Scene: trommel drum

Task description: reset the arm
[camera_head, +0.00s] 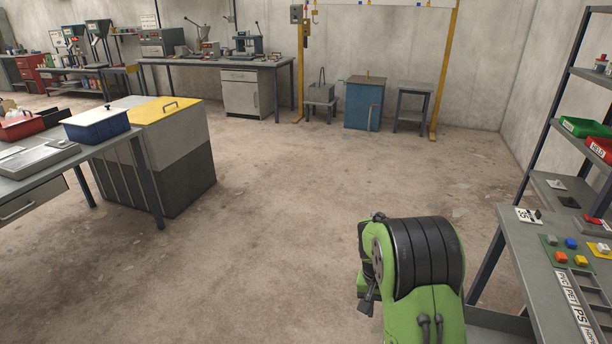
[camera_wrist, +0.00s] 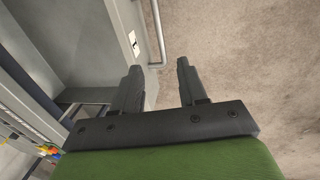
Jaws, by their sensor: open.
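My green arm with its black ribbed joint (camera_head: 428,255) shows at the lower right of the head view, in front of the sorting table. My gripper (camera_wrist: 160,80) shows in the wrist view with its two dark fingers apart and nothing between them. Bare concrete floor and part of a grey metal frame lie beyond the fingers. In the head view the gripper's fingers cannot be made out.
The sorting table (camera_head: 532,262) with small coloured blocks stands close at the right, beside a shelf rack (camera_head: 563,72). A yellow-topped cabinet (camera_head: 182,158) and a grey bench (camera_head: 95,152) stand at the left. The middle floor (camera_head: 270,215) is clear.

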